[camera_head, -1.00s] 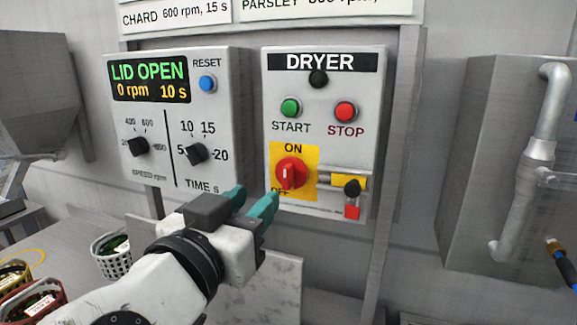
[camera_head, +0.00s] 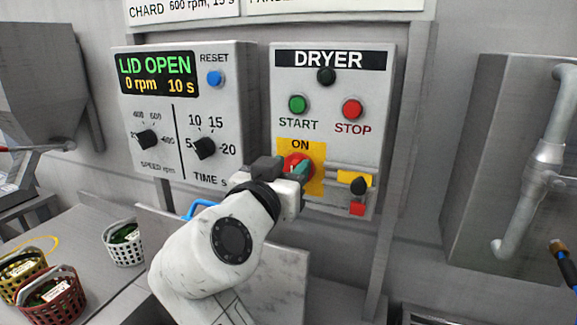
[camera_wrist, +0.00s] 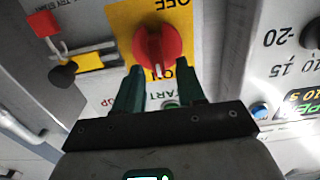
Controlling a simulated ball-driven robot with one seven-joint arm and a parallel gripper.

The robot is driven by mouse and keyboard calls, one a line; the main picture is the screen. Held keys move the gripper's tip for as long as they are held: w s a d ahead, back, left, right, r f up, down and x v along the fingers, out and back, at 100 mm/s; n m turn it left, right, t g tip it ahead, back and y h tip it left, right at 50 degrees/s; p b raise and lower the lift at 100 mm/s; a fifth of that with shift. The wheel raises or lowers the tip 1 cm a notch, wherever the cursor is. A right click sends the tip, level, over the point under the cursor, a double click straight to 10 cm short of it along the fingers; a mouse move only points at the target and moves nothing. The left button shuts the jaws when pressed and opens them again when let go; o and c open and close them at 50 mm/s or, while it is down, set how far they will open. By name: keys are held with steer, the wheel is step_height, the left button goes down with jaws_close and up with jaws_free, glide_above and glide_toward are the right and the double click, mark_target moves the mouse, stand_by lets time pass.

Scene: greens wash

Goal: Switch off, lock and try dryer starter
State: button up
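The dryer starter (camera_head: 378,130) is a grey wall box with a green START button (camera_head: 298,104), a red STOP button (camera_head: 352,109) and a dark round lamp (camera_head: 326,76). Its red rotary switch (camera_wrist: 158,45) sits on a yellow ON/OFF plate (camera_head: 316,181); in the wrist view its white mark points toward ON. My gripper (camera_wrist: 161,72) is open, its teal fingers apart on either side of the switch's near edge; I cannot tell if they touch. In the head view my gripper (camera_head: 298,168) partly hides the switch. Right of it are a yellow slide (camera_head: 345,177), black knob (camera_head: 360,186) and red block (camera_head: 357,209).
Left is a control box reading LID OPEN (camera_head: 158,66), with a blue RESET button (camera_head: 215,78) and two black dials. Baskets of greens (camera_head: 124,256) stand on the counter below. A grey cabinet with pipes (camera_head: 478,160) stands right.

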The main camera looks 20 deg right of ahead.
steer(key=shift+c, duration=0.2)
jaws_close()
steer(key=shift+n, duration=0.3)
steer(key=n, duration=0.1)
steer(key=n+p, duration=0.2)
steer(key=shift+w+a+n, duration=0.25)
steer(key=shift+n, duration=0.15)
steer(key=n+p, duration=0.2)
steer(key=n, duration=0.1)
steer(key=n+p, duration=0.1)
steer(key=n, duration=0.1)
steer(key=shift+w+a+f, duration=0.15)
steer(key=shift+w+a, duration=0.1)
steer(key=shift+w+a+f+n+p, duration=0.1)
steer(key=shift+f+n+p, duration=0.15)
steer(key=shift+n+p, duration=1)
steer(key=shift+a+f+n+p, duration=0.1)
steer(key=shift+f+n+p, duration=0.15)
steer(key=shift+n+p, duration=1)
steer(key=shift+w+f+n+p, duration=0.2)
steer(key=shift+n+p, duration=0.45)
steer(key=shift+n, duration=1.15)
steer(key=shift+s+f, duration=0.1)
steer(key=shift+s, duration=0.05)
